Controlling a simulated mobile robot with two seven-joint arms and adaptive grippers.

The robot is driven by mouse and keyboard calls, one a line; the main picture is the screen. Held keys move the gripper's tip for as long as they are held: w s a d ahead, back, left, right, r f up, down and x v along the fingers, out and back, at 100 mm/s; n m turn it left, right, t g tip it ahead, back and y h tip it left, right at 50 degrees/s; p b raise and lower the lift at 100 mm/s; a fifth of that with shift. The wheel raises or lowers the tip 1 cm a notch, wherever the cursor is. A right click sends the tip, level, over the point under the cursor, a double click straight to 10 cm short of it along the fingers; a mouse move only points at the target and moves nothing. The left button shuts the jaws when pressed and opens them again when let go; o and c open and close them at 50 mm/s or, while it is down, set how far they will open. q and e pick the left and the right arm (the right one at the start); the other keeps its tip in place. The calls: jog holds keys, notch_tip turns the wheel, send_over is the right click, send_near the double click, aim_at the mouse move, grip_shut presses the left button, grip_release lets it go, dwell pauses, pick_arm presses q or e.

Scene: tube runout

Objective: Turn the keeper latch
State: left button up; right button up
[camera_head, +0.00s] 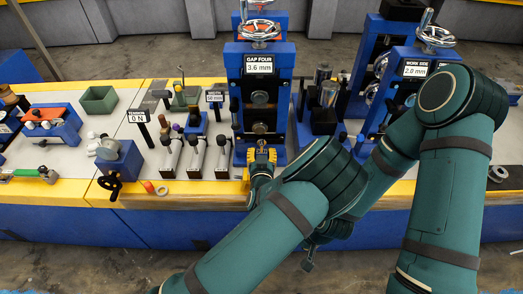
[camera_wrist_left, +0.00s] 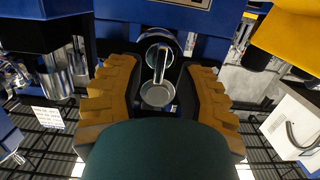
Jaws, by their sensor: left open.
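My left gripper (camera_head: 262,157) has yellow fingers and is at the lower front of the blue roll stand marked GAP FOUR 3.6 mm (camera_head: 262,85). In the left wrist view its fingers (camera_wrist_left: 158,98) are spread on both sides of a shiny metal lever with a round end (camera_wrist_left: 158,94), which looks like the keeper latch. The lever hangs from a round pivot and leans slightly. A gap shows between it and each finger. In the head view the latch is hidden behind the gripper. A small dark end part of my right arm (camera_head: 309,262) shows low in front of the bench; its jaws are unclear.
A second blue stand marked WORK SIDE 2.0 mm (camera_head: 415,68) is on the right. Several small metal-and-black fixtures (camera_head: 196,157) stand left of the roll stand. A green tray (camera_head: 99,99) and a handwheel unit (camera_head: 119,160) are farther left. The yellow bench edge (camera_head: 205,194) runs in front.

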pick_arm(q)
jog(key=shift+w+f, duration=0.1)
jog(key=shift+w, duration=0.75)
jog(key=shift+o, duration=0.3)
jog(key=shift+b, duration=0.3)
grip_shut()
